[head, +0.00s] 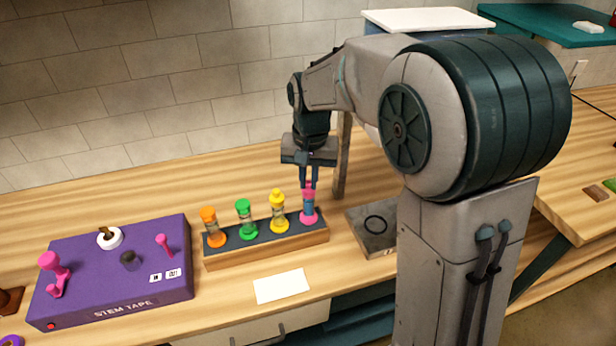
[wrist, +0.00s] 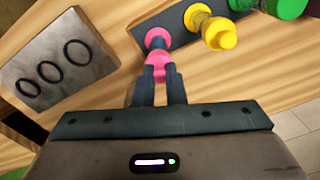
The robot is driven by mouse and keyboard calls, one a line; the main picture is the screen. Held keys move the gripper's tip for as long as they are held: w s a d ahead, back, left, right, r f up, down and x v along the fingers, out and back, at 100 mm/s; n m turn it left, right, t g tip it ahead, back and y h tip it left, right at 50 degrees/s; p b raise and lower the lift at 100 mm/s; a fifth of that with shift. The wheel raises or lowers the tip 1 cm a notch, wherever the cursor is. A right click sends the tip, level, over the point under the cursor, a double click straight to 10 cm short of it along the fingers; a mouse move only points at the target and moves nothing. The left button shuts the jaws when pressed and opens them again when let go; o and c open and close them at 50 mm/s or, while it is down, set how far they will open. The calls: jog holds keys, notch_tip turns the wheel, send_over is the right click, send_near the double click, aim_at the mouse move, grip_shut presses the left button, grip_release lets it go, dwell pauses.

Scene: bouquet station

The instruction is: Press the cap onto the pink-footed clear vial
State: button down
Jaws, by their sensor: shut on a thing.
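The pink-footed vial stands at the right end of the rack (head: 265,250), its pink foot (head: 309,218) showing below my fingers. My gripper (head: 309,188) points down over it, shut on a pink cap (wrist: 160,70). In the wrist view the cap sits between my fingertips (wrist: 158,78), and the pink foot (wrist: 157,38) shows just beyond it. The cap lines up with the vial, but my fingers hide most of the clear body. I cannot tell whether the cap is seated.
Orange (head: 213,230), green (head: 245,222) and yellow (head: 278,212) capped vials stand left in the same rack. A grey plate with dark rings (wrist: 60,72) lies right of the rack in the head view. A purple stem tape box (head: 120,275) and white card (head: 282,286) lie on the bench.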

jog(key=c, duration=0.9)
grip_release()
jog(key=shift+r, duration=0.1)
jog(key=shift+r+p, duration=2.65)
jog(key=shift+r, duration=0.8)
grip_shut()
jog(key=shift+f, duration=0.25)
